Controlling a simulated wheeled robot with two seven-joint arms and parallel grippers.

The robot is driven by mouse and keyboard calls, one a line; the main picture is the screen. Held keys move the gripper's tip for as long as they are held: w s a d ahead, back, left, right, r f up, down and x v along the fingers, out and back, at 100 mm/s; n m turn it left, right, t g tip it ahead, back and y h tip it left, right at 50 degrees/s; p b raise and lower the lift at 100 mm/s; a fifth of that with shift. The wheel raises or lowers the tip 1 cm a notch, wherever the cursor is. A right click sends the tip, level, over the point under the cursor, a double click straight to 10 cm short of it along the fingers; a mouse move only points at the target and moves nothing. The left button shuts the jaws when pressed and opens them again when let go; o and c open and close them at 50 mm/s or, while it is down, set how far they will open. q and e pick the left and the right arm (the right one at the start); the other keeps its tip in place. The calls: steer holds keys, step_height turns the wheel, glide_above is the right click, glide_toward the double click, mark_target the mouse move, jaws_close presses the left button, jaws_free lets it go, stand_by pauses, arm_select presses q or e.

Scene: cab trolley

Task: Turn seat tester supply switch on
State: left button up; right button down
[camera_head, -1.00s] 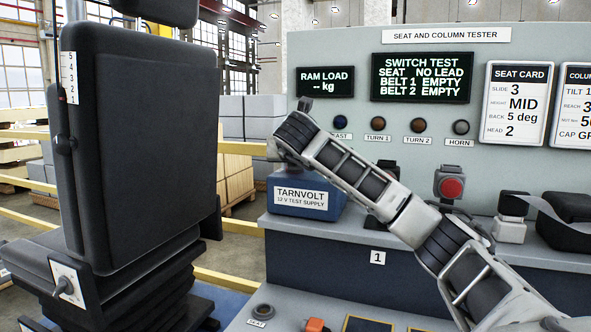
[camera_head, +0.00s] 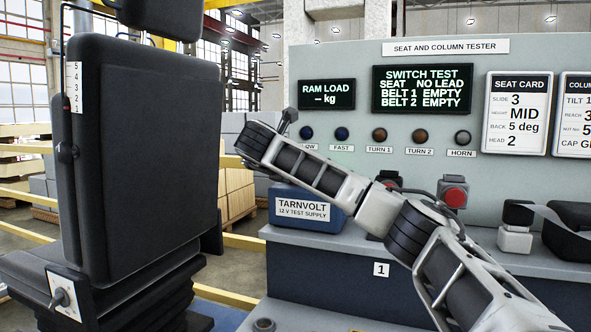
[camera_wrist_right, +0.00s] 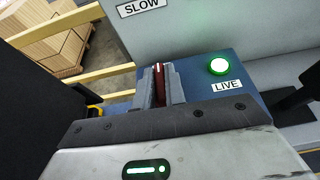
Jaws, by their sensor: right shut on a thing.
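The Tarnvolt 12 V test supply (camera_head: 305,208) is a blue box on the tester's ledge, left of centre in the head view. In the right wrist view its top (camera_wrist_right: 200,75) carries a lit green lamp (camera_wrist_right: 219,66) above a LIVE label. My right gripper (camera_wrist_right: 161,86) is over the box, shut on a narrow red lever (camera_wrist_right: 159,80) with a pale tip, the supply switch. The fingers cover much of the lever, so its exact tilt is hard to tell. In the head view my right arm crosses above the box, and the fingertips cannot be made out. My left gripper is not in view.
The tester panel (camera_head: 540,60) stands behind, with a lit switch test display (camera_head: 422,88) and a row of lamps. A black seat (camera_head: 145,160) stands close on the left. A red button (camera_head: 454,197) and a belt unit (camera_head: 570,228) are on the ledge to the right.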

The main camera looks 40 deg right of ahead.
steer(key=shift+f, duration=0.15)
steer(key=c, duration=1.5)
jaws_free()
steer(key=shift+o, duration=0.2)
steer(key=v, duration=1.6)
steer(key=shift+b, duration=0.3)
